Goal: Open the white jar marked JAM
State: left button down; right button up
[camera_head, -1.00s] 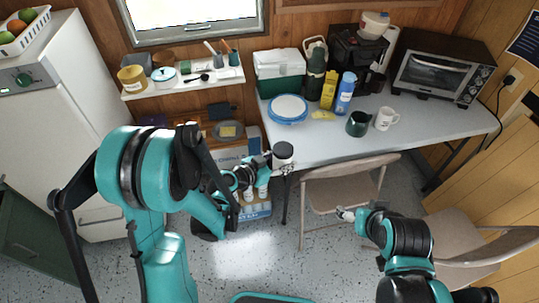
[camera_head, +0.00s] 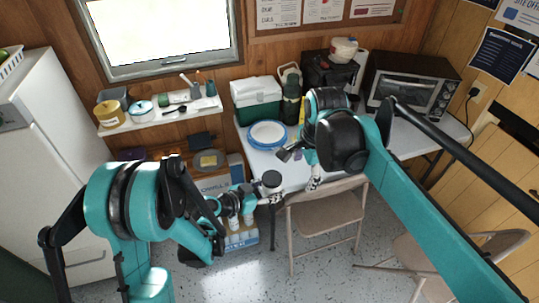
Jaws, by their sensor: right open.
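A small white jar (camera_head: 268,189) with a dark lid (camera_head: 272,179) stands upright in my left gripper (camera_head: 268,197), in front of the table's near left edge. My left gripper is shut on the jar. The JAM lettering is not readable from here. My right gripper (camera_head: 299,169) is open and empty, a little to the right of the jar and apart from it. Part of it is hidden by my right forearm.
The table (camera_head: 253,152) holds a green-and-white cooler (camera_head: 256,101), a blue-rimmed plate (camera_head: 267,134) and a toaster oven (camera_head: 414,84). A folding chair (camera_head: 327,208) stands in front. A wall shelf (camera_head: 160,116) with pots is at left. My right arm hides the table's middle.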

aim_at(269, 177)
jog(key=w+a+m+g, duration=0.1)
jog(key=w+a+m, duration=0.1)
jog(key=a, duration=0.1)
jog(key=w+a+f+m, duration=0.1)
jog(key=w+a+m, duration=0.1)
jog(key=a+m, duration=0.1)
jog(key=w+a+m+g, duration=0.1)
jog(key=w+a+m, duration=0.2)
jog(key=shift+f+g+h, duration=0.3)
jog(key=shift+f, duration=0.1)
jog(key=shift+a+f+m, duration=0.15)
jog(key=shift+a+m, duration=0.05)
jog(key=shift+m, duration=0.1)
notch_tip(269, 177, down, 8)
jog(key=shift+r, duration=0.1)
